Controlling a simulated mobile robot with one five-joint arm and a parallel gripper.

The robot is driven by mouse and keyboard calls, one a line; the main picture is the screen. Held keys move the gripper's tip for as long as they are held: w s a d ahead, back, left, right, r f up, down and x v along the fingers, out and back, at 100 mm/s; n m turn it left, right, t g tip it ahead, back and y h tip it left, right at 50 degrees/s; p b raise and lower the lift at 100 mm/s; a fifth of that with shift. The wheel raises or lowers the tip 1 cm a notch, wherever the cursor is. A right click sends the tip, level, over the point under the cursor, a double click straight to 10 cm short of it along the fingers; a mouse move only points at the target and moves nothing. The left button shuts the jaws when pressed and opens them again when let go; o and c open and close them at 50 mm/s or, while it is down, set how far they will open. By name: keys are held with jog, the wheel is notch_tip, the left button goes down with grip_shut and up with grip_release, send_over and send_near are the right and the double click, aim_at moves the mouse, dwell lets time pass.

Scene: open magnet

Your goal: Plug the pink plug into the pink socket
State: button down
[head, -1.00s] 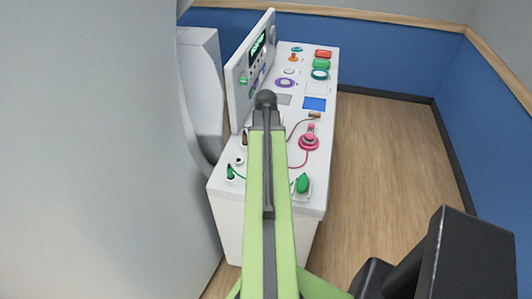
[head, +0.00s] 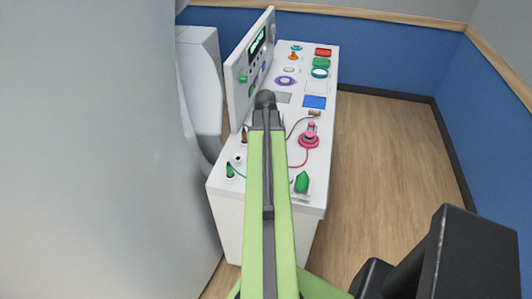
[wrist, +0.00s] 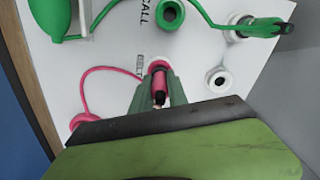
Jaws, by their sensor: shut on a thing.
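In the wrist view, my gripper (wrist: 159,79) is shut on the pink plug (wrist: 158,88), with a green finger on either side. The plug's far end is at the pink socket (wrist: 157,63), whose pink rim shows just beyond it on the white panel. The plug overlaps the socket's opening, and I cannot tell how deep it sits. The pink cord (wrist: 84,92) curves off to the left. In the head view, my arm hides the gripper, the plug and the socket; the pink cord (head: 304,160) shows to the right of the arm.
A green plug (wrist: 262,27) stands at upper right in the wrist view, near an empty dark-holed white socket (wrist: 218,80). A green socket (wrist: 170,13) and green bulb (wrist: 48,14) are at the top. In the head view, a pink round fixture (head: 309,140) stands on the white console (head: 316,175).

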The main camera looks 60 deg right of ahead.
jog(key=shift+f+b, duration=0.75)
jog(key=shift+f, duration=0.1)
jog(key=shift+r, duration=0.1)
jog(key=c, duration=1.2)
grip_release()
jog(key=shift+r, duration=0.1)
notch_tip(320, 180, up, 17)
jog(key=p, duration=1.7)
jog(key=shift+p, duration=0.3)
